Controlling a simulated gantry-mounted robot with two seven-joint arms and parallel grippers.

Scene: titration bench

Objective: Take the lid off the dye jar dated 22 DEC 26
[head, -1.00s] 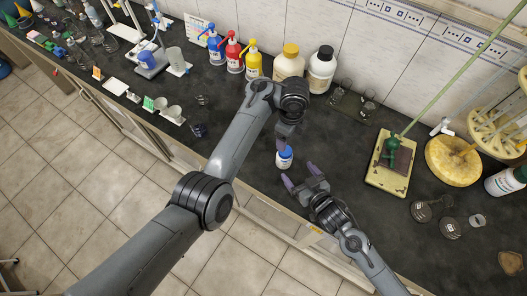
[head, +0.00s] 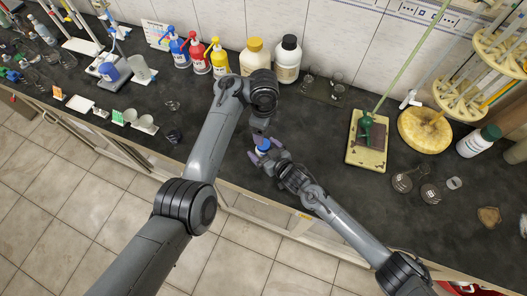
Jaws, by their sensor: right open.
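A small jar with a blue lid (head: 264,145) stands on the dark bench near its front edge. Its label and date cannot be read here, and the grippers hide most of its body. My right gripper (head: 265,151) is open, with its purple-tipped fingers on either side of the jar; contact cannot be made out. My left gripper (head: 259,136) points down from above, right at the jar's far side by the lid. It is seen edge-on, so its opening and any hold on the lid cannot be told.
Blue (head: 179,52), red (head: 199,55) and yellow (head: 219,57) pump bottles and two larger bottles line the wall. A yellow-based stand (head: 368,138) is to the right. Small glassware (head: 172,105) sits to the left. The bench right of the jar is mostly clear.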

